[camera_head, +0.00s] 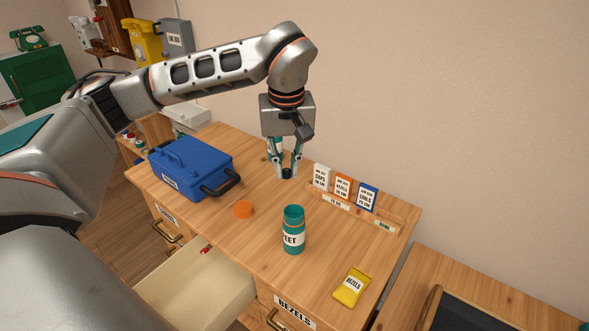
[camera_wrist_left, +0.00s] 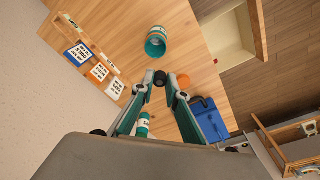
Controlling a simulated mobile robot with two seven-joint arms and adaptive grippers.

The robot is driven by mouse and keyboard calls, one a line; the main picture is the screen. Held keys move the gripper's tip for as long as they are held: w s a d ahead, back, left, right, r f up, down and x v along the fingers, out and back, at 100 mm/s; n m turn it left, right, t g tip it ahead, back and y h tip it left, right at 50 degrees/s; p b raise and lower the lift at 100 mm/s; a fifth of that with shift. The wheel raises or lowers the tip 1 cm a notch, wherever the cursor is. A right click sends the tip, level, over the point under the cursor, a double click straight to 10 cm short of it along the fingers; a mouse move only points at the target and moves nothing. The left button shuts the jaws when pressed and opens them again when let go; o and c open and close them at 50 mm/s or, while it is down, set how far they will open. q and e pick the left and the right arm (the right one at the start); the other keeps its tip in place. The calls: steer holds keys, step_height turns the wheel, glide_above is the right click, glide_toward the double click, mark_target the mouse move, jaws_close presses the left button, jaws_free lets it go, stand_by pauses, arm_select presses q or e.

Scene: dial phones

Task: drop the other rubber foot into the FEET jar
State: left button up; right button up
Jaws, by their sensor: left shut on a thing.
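The FEET jar (camera_head: 293,232) is teal with a white label and stands upright and uncovered on the wooden desk; it also shows in the left wrist view (camera_wrist_left: 156,40). My left gripper (camera_head: 287,174) is above the desk, behind the jar in the head view, apart from it and pointing down. It is shut on a small black rubber foot (camera_wrist_left: 159,77), held between the fingertips. An orange lid (camera_head: 243,210) lies on the desk left of the jar. The inside of the jar is not clear to see. My right gripper is not in view.
A blue toolbox (camera_head: 190,167) stands at the desk's left. Another teal jar (camera_wrist_left: 143,123) is behind my gripper. A rack (camera_head: 350,203) of labelled cards runs along the back edge. A yellow BEZELS packet (camera_head: 352,287) lies at right. A drawer (camera_head: 195,289) is open in front.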

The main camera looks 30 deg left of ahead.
mark_target(287, 178)
arm_select(q)
step_height(287, 178, down, 6)
steer(key=shift+r, duration=0.1)
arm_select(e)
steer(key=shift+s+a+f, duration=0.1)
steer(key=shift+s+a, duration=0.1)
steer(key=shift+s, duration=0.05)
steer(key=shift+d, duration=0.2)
arm_select(q)
steer(key=o, duration=0.8)
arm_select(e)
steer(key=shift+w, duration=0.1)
arm_select(q)
steer(key=shift+r, duration=0.1)
steer(key=r, duration=0.7)
steer(key=s+d+r, duration=0.1)
steer(key=r, duration=0.3)
steer(key=shift+s+r, duration=0.1)
steer(key=shift+r, duration=0.25)
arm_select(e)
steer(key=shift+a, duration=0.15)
